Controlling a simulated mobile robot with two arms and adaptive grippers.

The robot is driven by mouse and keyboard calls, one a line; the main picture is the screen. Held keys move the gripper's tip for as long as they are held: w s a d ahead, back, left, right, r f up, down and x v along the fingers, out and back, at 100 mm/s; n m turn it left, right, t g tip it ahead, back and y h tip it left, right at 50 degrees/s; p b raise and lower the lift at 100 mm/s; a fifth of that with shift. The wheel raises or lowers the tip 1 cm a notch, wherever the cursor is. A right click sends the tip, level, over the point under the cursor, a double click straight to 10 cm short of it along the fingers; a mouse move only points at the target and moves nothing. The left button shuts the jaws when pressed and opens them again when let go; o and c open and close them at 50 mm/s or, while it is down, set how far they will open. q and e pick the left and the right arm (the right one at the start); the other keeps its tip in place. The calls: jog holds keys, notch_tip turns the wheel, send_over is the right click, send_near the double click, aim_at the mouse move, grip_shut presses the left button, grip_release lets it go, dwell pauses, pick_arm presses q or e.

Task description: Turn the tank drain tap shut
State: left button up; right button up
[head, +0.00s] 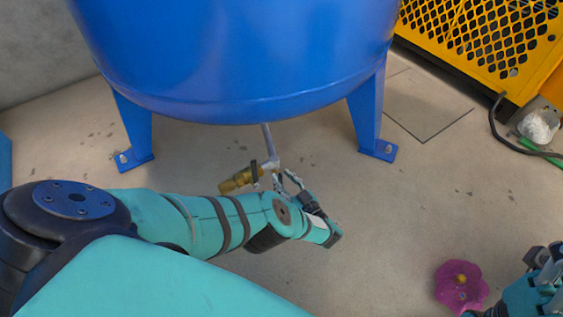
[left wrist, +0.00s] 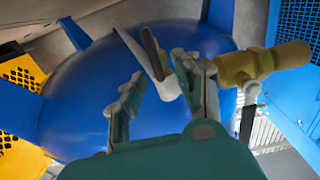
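The blue tank (head: 240,60) stands on legs, with a thin grey pipe (head: 267,140) coming down from beneath it. The brass drain tap (head: 238,181) lies near the pipe's lower end, with a dark piece across it. In the left wrist view the brass tap (left wrist: 265,62) is right of the fingers. My left gripper (head: 285,180) is beside the tap, under the tank. Its fingers (left wrist: 158,72) are apart, with a grey strip between them; I cannot tell whether they touch it. My right gripper (head: 543,258) is at the lower right, away from the tap, partly cut off.
A pink handwheel-like thing (head: 461,284) is at the lower right near my right gripper. A yellow mesh guard (head: 490,45) stands at the upper right, with a dark cable (head: 500,130) beside it. Blue tank legs (head: 368,115) flank the tap area. Floor between is clear.

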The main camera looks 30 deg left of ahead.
pick_arm(q)
jog(key=shift+c, duration=0.3)
grip_shut()
jog(key=shift+n, duration=0.4)
jog(key=n, duration=0.3)
jog(key=shift+s+a+n, duration=0.1)
jog(key=shift+n, duration=0.3)
jog(key=n, duration=0.4)
jog(key=shift+s+f+b, duration=0.1)
jog(key=shift+s+b, duration=0.05)
jog(key=shift+b, duration=0.2)
jog(key=n, duration=0.5)
jog(key=shift+a+f, duration=0.1)
jog(key=shift+f+n+b, duration=0.1)
jog(key=shift+n+b, duration=0.2)
jog(key=shift+n, duration=1.9)
